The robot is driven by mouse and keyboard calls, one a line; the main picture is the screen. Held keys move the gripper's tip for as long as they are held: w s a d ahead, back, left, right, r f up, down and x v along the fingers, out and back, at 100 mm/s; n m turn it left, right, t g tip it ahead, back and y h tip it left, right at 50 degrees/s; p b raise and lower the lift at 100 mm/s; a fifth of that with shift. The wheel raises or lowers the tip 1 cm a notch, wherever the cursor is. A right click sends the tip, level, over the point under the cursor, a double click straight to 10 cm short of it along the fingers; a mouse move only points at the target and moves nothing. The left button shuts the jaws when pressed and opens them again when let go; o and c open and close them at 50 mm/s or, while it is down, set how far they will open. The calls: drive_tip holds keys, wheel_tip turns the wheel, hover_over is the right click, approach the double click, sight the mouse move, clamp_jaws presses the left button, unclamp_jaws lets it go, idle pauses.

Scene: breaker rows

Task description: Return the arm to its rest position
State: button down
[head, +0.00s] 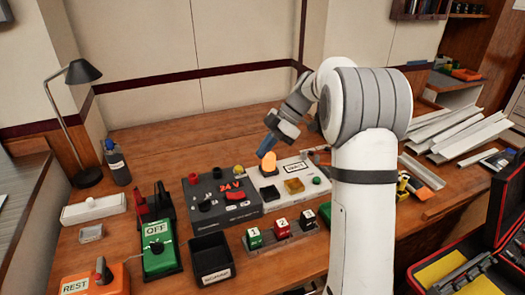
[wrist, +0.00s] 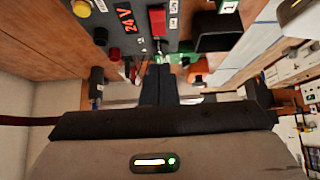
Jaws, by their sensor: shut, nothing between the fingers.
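My arm (head: 365,200) rises on the right of the head view and bends over the bench toward the back left. My gripper (head: 266,148) points down in front of the wall, above and behind a glowing orange lamp. It looks clear of the bench, but the exact gap to the lamp cannot be told. In the wrist view my gripper (wrist: 158,68) shows as two dark fingers pressed together, with nothing held.
A dark 24 V box (head: 222,200) and a white box (head: 290,180) with the orange lamp (head: 269,162) stand under my gripper. Numbered blocks (head: 282,229), a green OFF switch (head: 159,247) and an orange REST box (head: 95,280) stand nearer. A lamp (head: 83,72) stands left.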

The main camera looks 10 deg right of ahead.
drive_tip(key=s+d+r+m+t+h+p, duration=0.1)
drive_tip(key=s+r+m+t+h+p, duration=0.1)
drive_tip(key=s+m, duration=0.8)
drive_tip(key=s+d+r+m+t+h+p, duration=0.1)
drive_tip(key=s+m+h+p, duration=0.3)
drive_tip(key=s+m, duration=0.6)
drive_tip(key=s+r+t+h, duration=0.1)
drive_tip(key=s, duration=0.8)
drive_tip(key=shift+d+h, duration=0.3)
drive_tip(key=shift+d, duration=0.05)
